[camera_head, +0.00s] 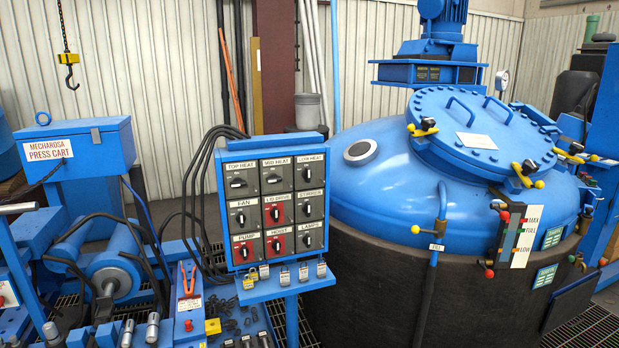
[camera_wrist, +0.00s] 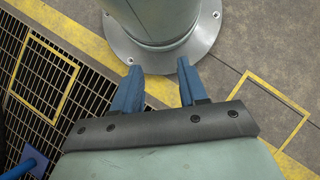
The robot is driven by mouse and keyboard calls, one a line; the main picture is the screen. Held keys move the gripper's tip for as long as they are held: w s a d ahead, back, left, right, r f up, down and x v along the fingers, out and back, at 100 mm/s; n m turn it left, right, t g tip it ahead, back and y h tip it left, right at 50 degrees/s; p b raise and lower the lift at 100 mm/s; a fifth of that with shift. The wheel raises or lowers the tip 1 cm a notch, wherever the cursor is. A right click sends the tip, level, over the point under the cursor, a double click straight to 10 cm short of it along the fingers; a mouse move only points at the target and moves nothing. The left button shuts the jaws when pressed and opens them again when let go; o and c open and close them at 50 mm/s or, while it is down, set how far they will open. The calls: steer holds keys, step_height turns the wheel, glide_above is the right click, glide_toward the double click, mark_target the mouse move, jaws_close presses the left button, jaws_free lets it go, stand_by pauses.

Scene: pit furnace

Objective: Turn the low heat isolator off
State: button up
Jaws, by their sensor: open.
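The low heat isolator (camera_head: 307,174) is a dark grey switch box with a black rotary handle, at the top right of the blue switch panel (camera_head: 272,155) in the head view. Its handle looks about upright, while the handles of the top heat isolator (camera_head: 239,183) and mid heat isolator (camera_head: 274,179) look about level. My gripper (camera_wrist: 157,80) shows only in the wrist view, with its two blue fingers apart and nothing between them. It points down at the floor beside a grey round column base, away from the panel. The panel is not in the wrist view.
Several padlocks (camera_head: 284,276) hang along the panel's lower edge. Black cables (camera_head: 203,190) loop at its left. The big blue furnace vessel (camera_head: 380,200) stands close on the right, the press cart (camera_head: 75,155) on the left.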

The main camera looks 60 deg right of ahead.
steer(key=w+d+r+m+t+y, duration=0.1)
steer(key=w+d+r+m+t, duration=0.3)
steer(key=w+d, duration=0.6)
steer(key=n+t+h, duration=1.4)
steer(key=n+t, duration=0.2)
steer(key=n, duration=1.6)
glide_toward(309, 175)
steer(key=x, duration=0.9)
steer(key=shift+w+d, duration=0.15)
